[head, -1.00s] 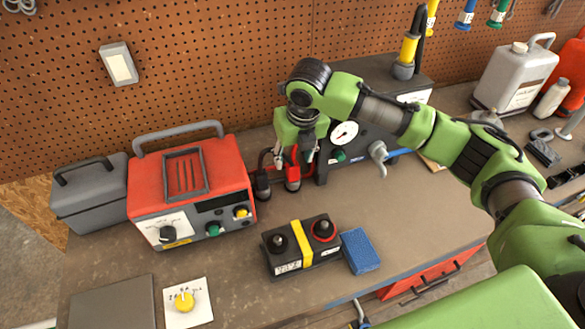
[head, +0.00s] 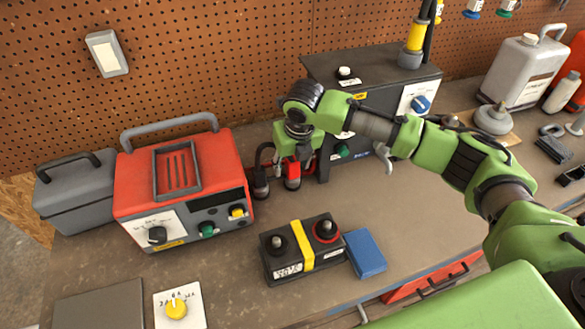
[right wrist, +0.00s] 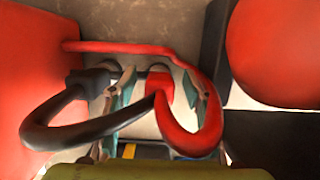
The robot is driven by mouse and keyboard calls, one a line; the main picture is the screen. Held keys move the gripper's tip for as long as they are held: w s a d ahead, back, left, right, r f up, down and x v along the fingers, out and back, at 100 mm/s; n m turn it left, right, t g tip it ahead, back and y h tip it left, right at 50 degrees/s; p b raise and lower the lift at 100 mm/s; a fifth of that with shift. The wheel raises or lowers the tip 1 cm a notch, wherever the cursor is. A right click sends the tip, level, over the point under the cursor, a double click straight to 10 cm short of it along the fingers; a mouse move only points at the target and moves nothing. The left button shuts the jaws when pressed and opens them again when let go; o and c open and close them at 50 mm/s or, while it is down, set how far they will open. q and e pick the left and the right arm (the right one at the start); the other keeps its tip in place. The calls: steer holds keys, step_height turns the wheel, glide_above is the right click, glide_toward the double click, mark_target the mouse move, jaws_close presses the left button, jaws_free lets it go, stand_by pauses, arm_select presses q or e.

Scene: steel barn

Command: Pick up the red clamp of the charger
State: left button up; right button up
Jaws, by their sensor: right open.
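The red clamp (head: 292,182) stands on the bench just right of the red charger (head: 185,190), beside the black clamp (head: 260,183). My right gripper (head: 293,168) is open and points down over the red clamp, its fingers reaching around the clamp's top. In the right wrist view, the red clamp (right wrist: 160,84) with its looping red cable shows between the two fingers (right wrist: 163,100). The black cable (right wrist: 70,115) loops close on the left, partly crossing the near finger. Whether the fingers touch the clamp cannot be told. My left gripper is out of view.
A battery (head: 301,250) with a yellow strap and a blue block (head: 366,254) stand in front. A dark instrument box (head: 370,75) stands close behind and right of the gripper. A grey toolbox (head: 80,190) is at left. Bench space at right centre is clear.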

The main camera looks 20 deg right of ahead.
mark_target(291, 169)
steer(key=shift+x, duration=1.55)
jaws_close()
steer(key=shift+r, duration=0.15)
